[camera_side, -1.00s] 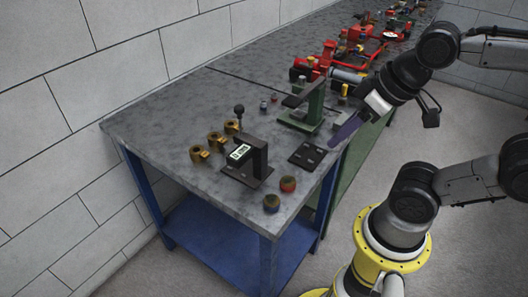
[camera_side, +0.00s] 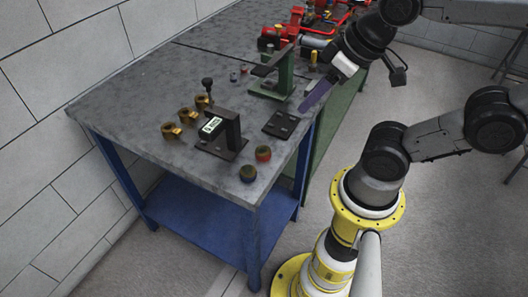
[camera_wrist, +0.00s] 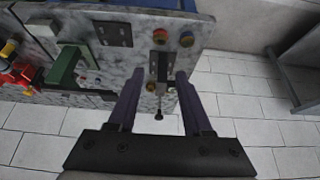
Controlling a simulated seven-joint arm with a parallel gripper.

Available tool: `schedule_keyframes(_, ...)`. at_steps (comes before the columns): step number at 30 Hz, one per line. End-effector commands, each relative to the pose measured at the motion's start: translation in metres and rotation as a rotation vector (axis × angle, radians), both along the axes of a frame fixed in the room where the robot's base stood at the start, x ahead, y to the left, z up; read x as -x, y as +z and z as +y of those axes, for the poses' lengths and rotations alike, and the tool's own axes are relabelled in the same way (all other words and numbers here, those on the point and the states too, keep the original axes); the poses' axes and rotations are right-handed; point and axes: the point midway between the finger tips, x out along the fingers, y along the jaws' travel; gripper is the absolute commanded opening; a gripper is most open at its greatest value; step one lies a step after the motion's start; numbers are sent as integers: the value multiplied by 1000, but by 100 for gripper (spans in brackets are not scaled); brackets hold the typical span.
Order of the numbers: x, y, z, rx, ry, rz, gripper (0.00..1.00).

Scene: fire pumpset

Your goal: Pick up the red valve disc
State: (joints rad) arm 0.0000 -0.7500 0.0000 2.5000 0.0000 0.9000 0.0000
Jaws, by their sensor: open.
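The red valve disc (camera_side: 263,153) is a small round piece with a dark rim, lying near the front right edge of the grey table. It also shows in the wrist view (camera_wrist: 160,36), near the top. A blue disc (camera_side: 247,173) lies close to it. My gripper (camera_side: 308,102) is above the right table edge, behind the discs, pointing down and left. In the wrist view its two purple fingers (camera_wrist: 160,80) are apart, with nothing held. They are clear of the red disc, which is fully visible in both views.
Several brass fittings (camera_side: 188,115) stand further left. A dark plate (camera_side: 281,124) and a green stand (camera_side: 272,82) are near my gripper. Red pump parts (camera_side: 305,22) are at the back.

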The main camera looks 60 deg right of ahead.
Motion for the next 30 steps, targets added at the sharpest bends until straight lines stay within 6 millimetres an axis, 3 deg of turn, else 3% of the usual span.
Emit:
schedule_keyframes(12,0,0,0,0,0,0,50)
schedule_keyframes(18,0,0,0,0,0,0,86)
schedule_keyframes(30,1,0,1,-32,-55,4,86)
